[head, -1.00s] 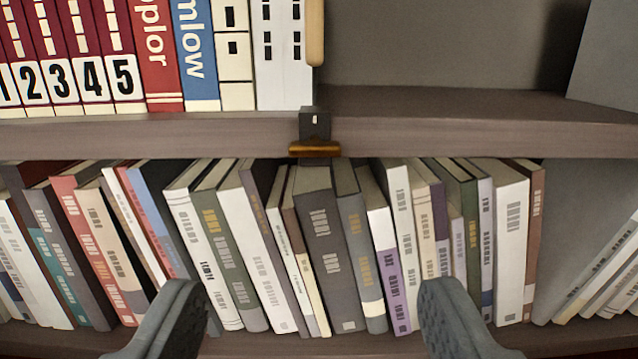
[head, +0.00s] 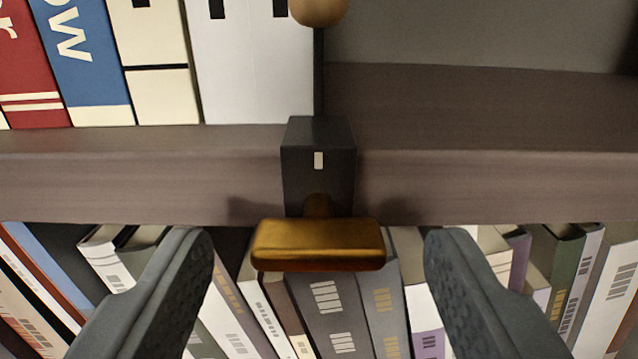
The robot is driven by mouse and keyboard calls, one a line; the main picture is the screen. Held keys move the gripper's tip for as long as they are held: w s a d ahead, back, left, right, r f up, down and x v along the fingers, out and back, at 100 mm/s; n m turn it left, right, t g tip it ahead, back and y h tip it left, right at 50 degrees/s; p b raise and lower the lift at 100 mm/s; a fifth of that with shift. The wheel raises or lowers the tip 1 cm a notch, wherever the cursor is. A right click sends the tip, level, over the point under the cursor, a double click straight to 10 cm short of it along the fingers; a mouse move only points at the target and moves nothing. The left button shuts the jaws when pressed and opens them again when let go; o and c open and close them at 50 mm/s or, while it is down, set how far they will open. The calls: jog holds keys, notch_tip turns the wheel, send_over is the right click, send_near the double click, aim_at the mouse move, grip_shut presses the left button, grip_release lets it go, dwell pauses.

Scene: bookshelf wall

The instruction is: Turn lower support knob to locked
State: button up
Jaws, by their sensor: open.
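The lower support knob (head: 318,246) is a brass-coloured horizontal bar on the underside front of a dark block (head: 318,165). The block is fixed at the shelf's front edge and bears a small pale mark. The bar lies level, left to right. My gripper (head: 318,250) is open, with one dark grey finger on each side of the knob. There are clear gaps between the fingers and the bar ends, and nothing is held. Whether the knob is locked cannot be told.
The shelf board (head: 500,185) runs across behind the block. The upper shelf is empty to the right. Leaning books (head: 325,310) fill the lower shelf.

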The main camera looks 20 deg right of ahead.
jog(key=shift+x, duration=0.85)
jog(key=c, duration=1)
